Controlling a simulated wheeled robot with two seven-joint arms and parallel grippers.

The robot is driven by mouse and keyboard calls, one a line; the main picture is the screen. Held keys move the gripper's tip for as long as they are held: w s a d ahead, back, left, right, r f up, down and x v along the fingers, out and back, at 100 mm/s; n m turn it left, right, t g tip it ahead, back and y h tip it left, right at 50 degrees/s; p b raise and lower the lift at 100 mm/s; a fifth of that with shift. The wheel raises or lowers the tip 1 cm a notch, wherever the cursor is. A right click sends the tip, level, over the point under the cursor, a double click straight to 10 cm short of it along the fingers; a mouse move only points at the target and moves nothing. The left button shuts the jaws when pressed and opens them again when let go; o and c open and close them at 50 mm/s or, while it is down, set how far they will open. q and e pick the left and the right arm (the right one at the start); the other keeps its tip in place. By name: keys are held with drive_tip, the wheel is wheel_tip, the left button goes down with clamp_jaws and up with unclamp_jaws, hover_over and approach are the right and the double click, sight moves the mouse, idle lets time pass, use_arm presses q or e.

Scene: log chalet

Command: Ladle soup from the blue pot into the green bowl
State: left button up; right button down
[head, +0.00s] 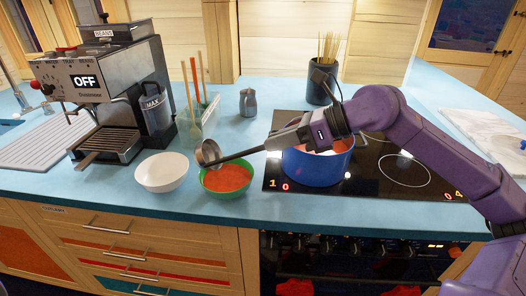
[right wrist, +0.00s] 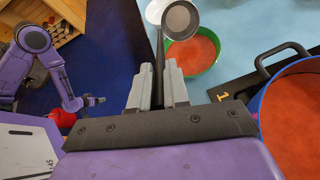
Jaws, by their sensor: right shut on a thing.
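The blue pot (head: 318,168) stands on the black cooktop with orange-red soup in it; its soup and rim also show at the right of the right wrist view (right wrist: 290,115). The green bowl (head: 227,192) sits on the counter left of the pot and holds orange-red soup. My right gripper (head: 275,146) is shut on the black handle of the ladle (head: 208,152). The ladle's metal head is above the bowl's far left rim, tilted, and looks empty in the right wrist view (right wrist: 180,20). My left gripper (right wrist: 95,101) is small in the right wrist view, away from the bowl; its jaws are unclear.
A white bowl (head: 162,173) stands close left of the green bowl. Behind are a coffee machine (head: 100,90), a clear utensil holder (head: 198,120), a small metal jug (head: 248,102) and a dark canister (head: 322,82). The counter's front strip is clear.

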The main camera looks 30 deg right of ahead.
drive_tip(key=shift+r+g+h+p, duration=0.55)
drive_tip(key=shift+r+p, duration=0.6)
drive_tip(key=shift+p, duration=1)
drive_tip(key=shift+r+g+h+p, duration=0.5)
drive_tip(key=shift+r+p, duration=0.6)
drive_tip(key=shift+p, duration=1.3)
drive_tip(key=shift+f+h, duration=0.2)
drive_tip(key=shift+h, duration=0.05)
wheel_tip(320, 180, up, 6)
drive_tip(key=p, duration=0.4)
drive_tip(key=shift+f, duration=0.25)
